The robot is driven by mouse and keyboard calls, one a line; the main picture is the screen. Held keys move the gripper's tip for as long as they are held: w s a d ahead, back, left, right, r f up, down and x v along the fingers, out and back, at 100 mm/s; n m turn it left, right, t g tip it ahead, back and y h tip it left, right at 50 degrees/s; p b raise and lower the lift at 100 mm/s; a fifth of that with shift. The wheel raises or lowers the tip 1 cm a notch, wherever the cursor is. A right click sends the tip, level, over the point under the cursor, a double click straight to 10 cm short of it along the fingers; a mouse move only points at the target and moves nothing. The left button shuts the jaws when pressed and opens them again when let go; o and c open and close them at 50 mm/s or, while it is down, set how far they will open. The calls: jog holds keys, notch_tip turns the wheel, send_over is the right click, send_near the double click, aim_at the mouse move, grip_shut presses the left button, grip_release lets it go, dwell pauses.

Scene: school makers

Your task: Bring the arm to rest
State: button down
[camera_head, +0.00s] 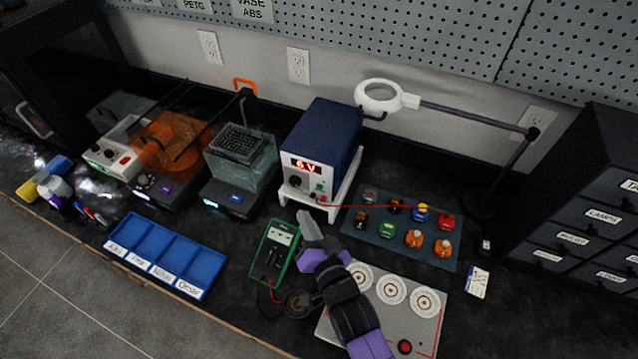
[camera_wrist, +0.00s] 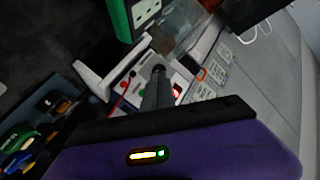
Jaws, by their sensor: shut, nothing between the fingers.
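My gripper (camera_head: 303,215) is at the middle of the workbench in the head view, with its grey fingers shut and empty. It hangs over the gap between the green multimeter (camera_head: 273,254) and the blue power supply (camera_head: 321,148). My arm reaches up from the lower right and covers part of the white board with round discs (camera_head: 425,318). In the wrist view my gripper (camera_wrist: 158,72) shows as dark fingers together, pointing toward the power supply's front with its red display (camera_wrist: 177,91).
A mat with several coloured lamp parts (camera_head: 386,258) lies right of my gripper. A blue divided tray (camera_head: 205,283) lies at left. A magnifier lamp (camera_head: 452,108) reaches over the back. A dark drawer cabinet (camera_head: 560,225) stands at right. Dark bench top shows between them.

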dwell(0.4)
jog(key=s+d+r+n+t, duration=0.2)
jog(key=s+d+r+n, duration=0.15)
jog(key=r, duration=0.25)
jog(key=s+d+r+h+b, duration=0.1)
jog(key=s+d+h, duration=0.1)
jog(key=s+d, duration=0.5)
jog(key=s+d+r+m+g+h+b, duration=0.1)
jog(key=s+d, duration=0.6)
jog(key=s, duration=0.8)
jog(key=s+d+r+g+h+b, duration=0.1)
jog(key=s+d+h+b, duration=0.1)
jog(key=s+d+h, duration=0.2)
jog(key=s+d, duration=0.3)
jog(key=s, duration=0.4)
jog(key=shift+s+d, duration=0.15)
jog(key=shift+d, duration=0.15)
jog(key=shift+r, duration=0.1)
